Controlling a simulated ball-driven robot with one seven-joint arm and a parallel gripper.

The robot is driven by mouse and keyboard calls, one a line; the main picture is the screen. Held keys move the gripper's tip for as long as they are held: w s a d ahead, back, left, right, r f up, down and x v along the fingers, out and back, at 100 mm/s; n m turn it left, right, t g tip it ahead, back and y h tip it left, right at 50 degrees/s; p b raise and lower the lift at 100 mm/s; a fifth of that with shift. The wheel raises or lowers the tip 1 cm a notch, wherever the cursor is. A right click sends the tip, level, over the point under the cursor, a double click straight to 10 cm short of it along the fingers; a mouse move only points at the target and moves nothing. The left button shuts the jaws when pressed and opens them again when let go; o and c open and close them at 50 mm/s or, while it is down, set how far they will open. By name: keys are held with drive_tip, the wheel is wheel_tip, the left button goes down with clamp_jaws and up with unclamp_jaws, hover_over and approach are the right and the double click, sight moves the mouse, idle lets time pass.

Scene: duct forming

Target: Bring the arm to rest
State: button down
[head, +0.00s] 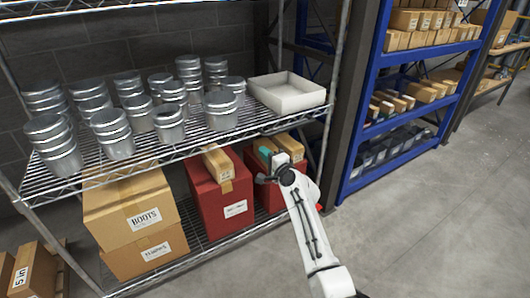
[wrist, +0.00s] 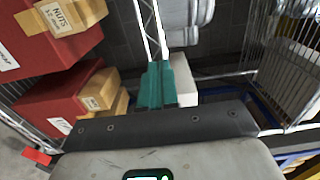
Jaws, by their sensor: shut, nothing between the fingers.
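My gripper (head: 265,154) is at the end of my white arm, in front of the shelf unit and just below the level of its middle wire shelf (head: 180,150). Its teal fingers are shut with nothing between them, and they show in the middle of the wrist view (wrist: 166,70). In the head view the fingers appear in front of the red bin (head: 300,185) and small cardboard boxes on the lower shelf. I cannot tell how close the fingers are to the shelf.
Several lidded metal cans (head: 168,122) and a white tray (head: 290,97) stand on the middle shelf. Cardboard boxes (head: 130,208) and another red bin (head: 218,190) sit below. A blue rack (head: 366,128) stands right. The floor (head: 430,230) at right is clear.

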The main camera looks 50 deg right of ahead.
drive_tip(key=shift+s, duration=0.25)
drive_tip(key=s+a+f+n+g+y+p, duration=0.35)
drive_tip(key=s+a+n, duration=0.3)
drive_tip(key=a, duration=0.35)
drive_tip(key=s+a+f+n+g+y+p, duration=0.2)
drive_tip(key=s+a+f+n+g+y, duration=0.15)
drive_tip(key=s+a+n, duration=0.5)
drive_tip(key=s+a+r+n+g+h+p, duration=0.1)
drive_tip(key=s+a+n+g+p, duration=0.1)
drive_tip(key=s, duration=1.1)
drive_tip(key=s+a+r+n+g+h+p, duration=0.1)
drive_tip(key=s+a+g, duration=0.5)
drive_tip(key=s, duration=0.6)
drive_tip(key=n+g+p, duration=0.1)
drive_tip(key=n, duration=0.1)
drive_tip(key=shift+s+r+n, duration=0.15)
drive_tip(key=shift+s+n, duration=0.25)
